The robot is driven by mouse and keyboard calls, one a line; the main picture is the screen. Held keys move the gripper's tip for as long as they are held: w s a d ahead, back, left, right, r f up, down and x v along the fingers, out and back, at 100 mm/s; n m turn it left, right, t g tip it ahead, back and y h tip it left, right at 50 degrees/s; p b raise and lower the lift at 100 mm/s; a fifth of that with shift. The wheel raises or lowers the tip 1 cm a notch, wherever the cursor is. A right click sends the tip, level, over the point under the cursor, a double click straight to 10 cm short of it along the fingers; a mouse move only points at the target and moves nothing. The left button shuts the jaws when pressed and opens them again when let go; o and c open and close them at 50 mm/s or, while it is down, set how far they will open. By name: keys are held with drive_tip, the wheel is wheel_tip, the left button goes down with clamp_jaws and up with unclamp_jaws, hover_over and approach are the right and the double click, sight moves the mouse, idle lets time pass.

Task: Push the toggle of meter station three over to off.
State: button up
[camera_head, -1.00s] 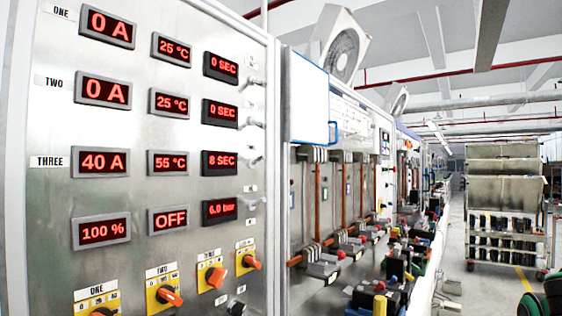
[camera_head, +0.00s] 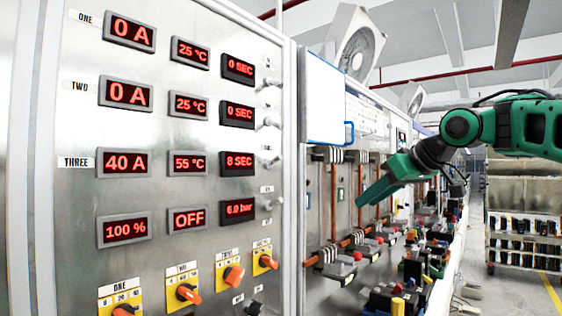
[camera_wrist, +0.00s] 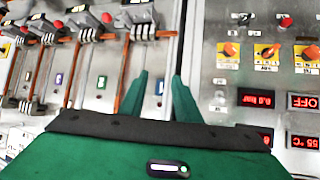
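The station three row on the steel panel (camera_head: 75,215) has a label THREE (camera_head: 76,162) and red displays reading 40 A (camera_head: 124,163), 55 °C and 8 SEC. Its small metal toggle (camera_head: 272,161) sits right of the 8 SEC display (camera_head: 239,163), its lever slanting rightward. My green gripper (camera_head: 364,200) is in the air right of the panel, apart from the toggle. In the wrist view its two fingers (camera_wrist: 159,80) are apart with nothing between them. That view is upside down; my gripper's body covers part of the panel, and I cannot make out toggle three there.
Similar toggles sit above at row one (camera_head: 269,82) and row two (camera_head: 267,123), and one below (camera_head: 269,204). Orange rotary knobs (camera_head: 233,275) line the panel's lower part. Copper bars and breakers (camera_head: 340,257) fill the neighbouring bay. A white board (camera_head: 325,95) hangs beside the panel.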

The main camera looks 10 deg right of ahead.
drive_tip(key=a+r+n+y, duration=0.3)
drive_tip(key=a+r+n, duration=0.2)
drive_tip(key=a+r, duration=0.3)
drive_tip(key=n+g+y, duration=0.2)
drive_tip(key=n+y, duration=0.1)
drive_tip(key=n, duration=0.1)
approach(282, 157)
drive_tip(key=x, duration=0.9)
drive_tip(key=shift+t, duration=0.3)
